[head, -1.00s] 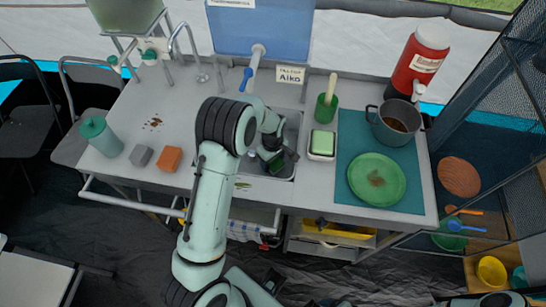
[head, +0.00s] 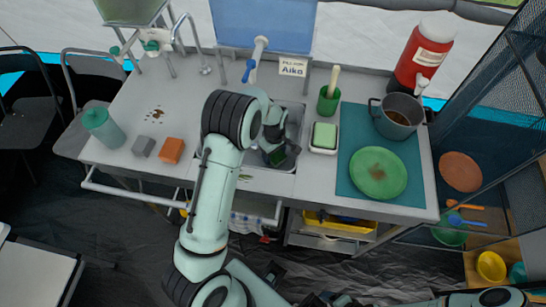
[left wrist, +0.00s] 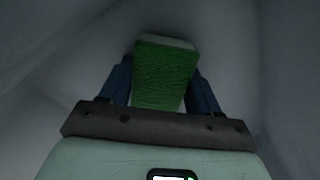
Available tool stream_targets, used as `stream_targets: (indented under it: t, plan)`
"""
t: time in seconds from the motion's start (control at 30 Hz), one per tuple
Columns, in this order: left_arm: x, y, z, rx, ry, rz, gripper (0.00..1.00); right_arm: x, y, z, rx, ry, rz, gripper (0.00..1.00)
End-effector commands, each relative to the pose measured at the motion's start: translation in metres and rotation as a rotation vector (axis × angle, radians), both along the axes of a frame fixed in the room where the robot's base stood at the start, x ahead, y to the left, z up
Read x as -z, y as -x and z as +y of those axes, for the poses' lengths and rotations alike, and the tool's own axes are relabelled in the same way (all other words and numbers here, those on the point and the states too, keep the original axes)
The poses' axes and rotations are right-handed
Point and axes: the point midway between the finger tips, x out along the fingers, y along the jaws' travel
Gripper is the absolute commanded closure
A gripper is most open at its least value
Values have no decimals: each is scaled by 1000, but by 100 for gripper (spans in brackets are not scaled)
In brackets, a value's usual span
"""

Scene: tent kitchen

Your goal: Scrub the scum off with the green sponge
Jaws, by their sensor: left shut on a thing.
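My left gripper (head: 277,158) is down in the grey sink basin (head: 289,183). It is shut on a green sponge with a pale layer, which fills the gap between the dark fingers in the left wrist view (left wrist: 165,75). Grey basin surfaces lie around it in that view, dim and without clear scum marks. A green plate (head: 378,190) with a brown smear (head: 377,172) lies on a teal mat (head: 352,112). Brown specks (head: 154,115) mark the counter at left. At the bottom edge, a dark part that may be my right gripper (head: 274,273) is unclear.
Right of the sink stand a white dish with a pale green block (head: 324,136), a green cup (head: 326,104) with a brush, and a grey pot (head: 396,119). The counter's left-centre is clear.

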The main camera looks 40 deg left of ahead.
Motion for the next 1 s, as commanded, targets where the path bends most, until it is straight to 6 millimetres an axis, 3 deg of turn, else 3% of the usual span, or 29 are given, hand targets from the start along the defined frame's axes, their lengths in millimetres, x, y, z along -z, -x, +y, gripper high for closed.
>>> stream_targets:
  t: [0.77,1.0]
  plan:
    - [-1,-39,23,-2,-6,-9,71,-18,-10,0,0,1,-11,17]
    - [-4,-57,33,-2,-5,-9,71,-33,-19,0,0,0,-21,17]
